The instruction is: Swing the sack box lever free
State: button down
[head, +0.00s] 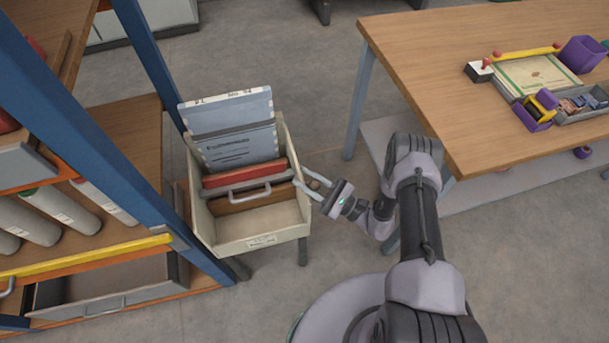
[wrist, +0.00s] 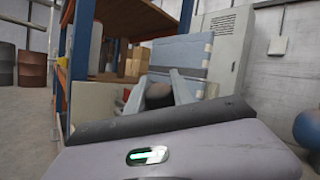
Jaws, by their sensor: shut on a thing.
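The cream sack box (head: 250,243) stands on legs beside the shelf rack, with blue-grey printed sacks (head: 235,140) upright at its back. A red block with a grey bar handle (head: 250,194) lies across it in front of the sacks, with a brown board below. My gripper (head: 308,186) is at the box's right side, shut on the lever's brown knob (wrist: 158,95), which shows between the two fingers in the wrist view. The head view shows little of the knob, and the lever's arm and catch are hidden. The sacks (wrist: 183,55) also show behind the fingers in the wrist view.
A blue-framed rack (head: 150,60) with grey cylinders and a drawer stands close on the left. A wooden table (head: 450,70) with a clamped tray (head: 535,78) and small bins is at the right. Floor is open between box and table.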

dwell(0.4)
jog(key=c, duration=1.1)
grip_release()
jog(key=shift+s, duration=0.1)
